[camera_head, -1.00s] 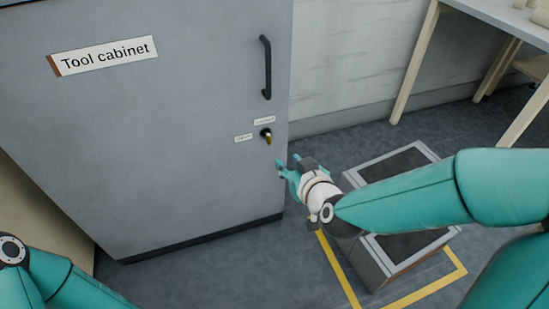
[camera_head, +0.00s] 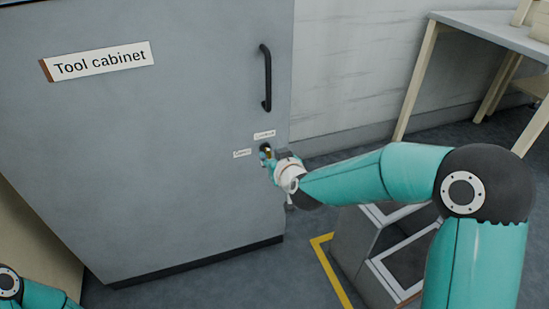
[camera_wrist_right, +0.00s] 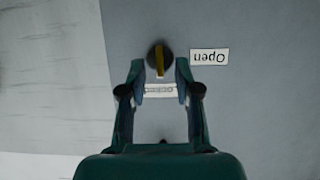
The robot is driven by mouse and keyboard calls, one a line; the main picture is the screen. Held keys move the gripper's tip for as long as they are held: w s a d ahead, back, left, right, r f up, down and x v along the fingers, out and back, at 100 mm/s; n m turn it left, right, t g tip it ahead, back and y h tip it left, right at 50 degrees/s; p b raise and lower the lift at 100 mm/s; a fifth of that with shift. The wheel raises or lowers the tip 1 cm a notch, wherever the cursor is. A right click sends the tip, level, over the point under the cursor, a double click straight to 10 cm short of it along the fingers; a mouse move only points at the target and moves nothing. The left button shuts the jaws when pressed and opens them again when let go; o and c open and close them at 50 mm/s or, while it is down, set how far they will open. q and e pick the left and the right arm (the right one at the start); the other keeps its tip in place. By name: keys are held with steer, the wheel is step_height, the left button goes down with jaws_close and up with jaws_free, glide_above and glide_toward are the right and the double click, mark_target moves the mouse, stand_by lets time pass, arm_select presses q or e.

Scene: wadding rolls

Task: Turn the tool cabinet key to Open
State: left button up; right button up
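The grey tool cabinet (camera_head: 180,190) fills the left of the head view, with its "Tool cabinet" label (camera_head: 100,62) on top. The brass key sits in a dark round lock below the handle; the right wrist view shows the key (camera_wrist_right: 160,60) upright in the picture, in line with the "Locked" label (camera_wrist_right: 161,91). The "Open" label (camera_wrist_right: 209,57) is to its right there. My right gripper (camera_head: 266,156) is at the lock. In the wrist view its fingers (camera_wrist_right: 160,70) are apart, one on each side of the key, with gaps. My left gripper is out of view.
A black vertical handle (camera_head: 267,78) is on the door above the lock. A grey box-like unit (camera_head: 365,245) stands on the floor under my right arm, by yellow floor tape (camera_head: 331,272). A table (camera_head: 490,30) stands at the back right.

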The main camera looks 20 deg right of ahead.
steer(key=shift+x, duration=1.15)
